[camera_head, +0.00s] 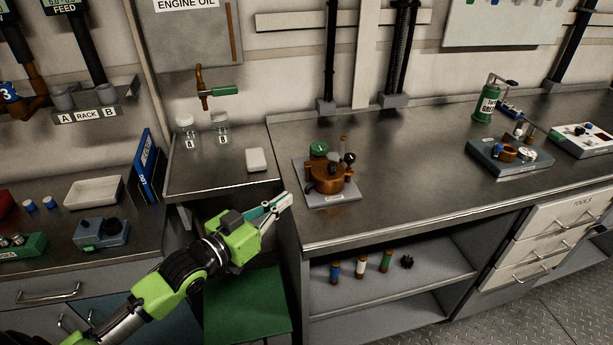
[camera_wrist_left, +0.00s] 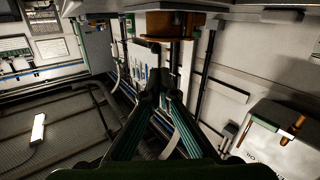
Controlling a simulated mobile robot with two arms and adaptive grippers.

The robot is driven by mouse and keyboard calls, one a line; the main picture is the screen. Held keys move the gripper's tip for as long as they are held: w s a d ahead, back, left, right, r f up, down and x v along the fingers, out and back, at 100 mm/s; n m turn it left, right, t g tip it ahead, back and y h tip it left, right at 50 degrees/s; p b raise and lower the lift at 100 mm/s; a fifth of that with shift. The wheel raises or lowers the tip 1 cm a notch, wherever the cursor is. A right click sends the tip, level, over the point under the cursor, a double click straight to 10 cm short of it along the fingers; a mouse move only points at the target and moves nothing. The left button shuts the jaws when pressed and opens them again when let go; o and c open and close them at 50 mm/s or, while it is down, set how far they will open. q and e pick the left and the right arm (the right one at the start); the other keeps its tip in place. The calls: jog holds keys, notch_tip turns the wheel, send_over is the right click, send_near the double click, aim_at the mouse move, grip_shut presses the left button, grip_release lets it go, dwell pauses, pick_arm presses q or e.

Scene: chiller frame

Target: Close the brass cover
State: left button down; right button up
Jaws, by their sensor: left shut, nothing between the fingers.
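A brass-coloured round housing (camera_head: 328,179) stands on a small grey plate (camera_head: 345,197) near the left front of the long bench. A green round cap (camera_head: 318,149) and a dark knob sit at its top. I cannot tell which piece is the cover or how far it is open. My left gripper (camera_head: 288,199) is shut and empty, just left of the plate and in front of the bench edge. In the left wrist view the shut fingers (camera_wrist_left: 166,82) point toward a brass part (camera_wrist_left: 170,24) at the top. My right gripper is not in view.
A bench with bottles and a white block (camera_head: 257,159) stands left of the housing. A grey fixture (camera_head: 509,156) and a green can (camera_head: 487,104) are far right. The bench between is clear. A shelf (camera_head: 390,290) with small cylinders lies below.

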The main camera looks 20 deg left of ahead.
pick_arm(q)
jog(key=m, duration=0.1)
jog(key=p, duration=0.3)
send_near(331, 169)
jog(key=x, duration=0.5)
jog(key=shift+w+a, duration=0.25)
jog(key=shift+a, duration=0.05)
jog(key=shift+x, duration=0.85)
jog(key=shift+w+d, duration=0.6)
jog(key=shift+w, duration=0.05)
jog(key=shift+f, duration=0.1)
